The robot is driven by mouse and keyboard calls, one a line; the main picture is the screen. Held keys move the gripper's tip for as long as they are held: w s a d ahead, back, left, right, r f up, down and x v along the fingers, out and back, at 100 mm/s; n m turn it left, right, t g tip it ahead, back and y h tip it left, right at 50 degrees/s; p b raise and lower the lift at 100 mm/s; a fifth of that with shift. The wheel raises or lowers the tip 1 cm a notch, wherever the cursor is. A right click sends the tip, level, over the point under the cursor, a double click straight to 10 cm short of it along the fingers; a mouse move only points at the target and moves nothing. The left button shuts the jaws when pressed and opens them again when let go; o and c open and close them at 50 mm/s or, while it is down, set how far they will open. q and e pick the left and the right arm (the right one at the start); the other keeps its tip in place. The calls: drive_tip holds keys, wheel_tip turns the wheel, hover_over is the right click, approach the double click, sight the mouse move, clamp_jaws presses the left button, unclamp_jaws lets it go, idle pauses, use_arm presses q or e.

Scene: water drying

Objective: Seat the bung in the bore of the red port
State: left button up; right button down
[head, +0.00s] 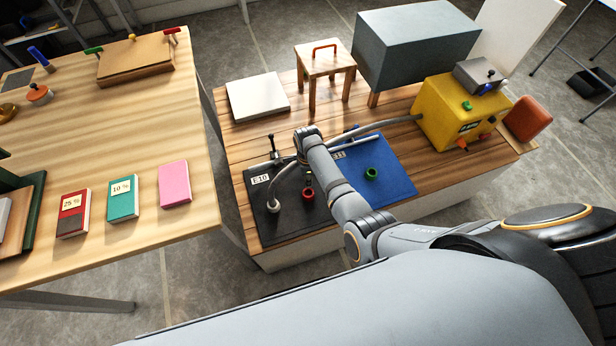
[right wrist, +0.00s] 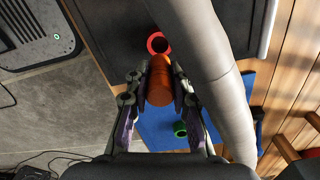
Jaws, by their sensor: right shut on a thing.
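The orange bung (right wrist: 160,92) is held between the fingers of my right gripper (right wrist: 160,76) in the right wrist view. The red port (right wrist: 157,43) is a ring just past the bung's tip, and its bore shows open. The bung is outside the bore; I cannot tell its height above it. In the head view the red port (head: 307,195) is on the black mat (head: 290,222). My right arm reaches in over the bench there, and the gripper and bung are largely hidden. My left gripper is not in view.
A green port (head: 371,174) stands on the blue mat (head: 395,185). A pale hose (head: 385,124) runs from the yellow unit (head: 445,115) to the black mat. A thick pale tube (right wrist: 215,70) passes close beside my gripper. A stool (head: 325,60) stands behind.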

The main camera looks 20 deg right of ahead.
wheel_tip(320, 180, down, 5)
drive_tip(key=b, duration=0.3)
drive_tip(key=shift+f, duration=0.1)
drive_tip(key=shift+p, duration=0.5)
idle(1.4)
drive_tip(key=shift+f+b, duration=1.25)
drive_tip(key=shift+f, duration=0.35)
drive_tip(key=shift+r, duration=0.2)
drive_tip(key=shift+r+p, duration=1.2)
drive_tip(key=shift+p, duration=0.25)
drive_tip(key=shift+p, duration=0.35)
idle(0.5)
drive_tip(key=shift+f+b, duration=1.1)
drive_tip(key=shift+f, duration=0.2)
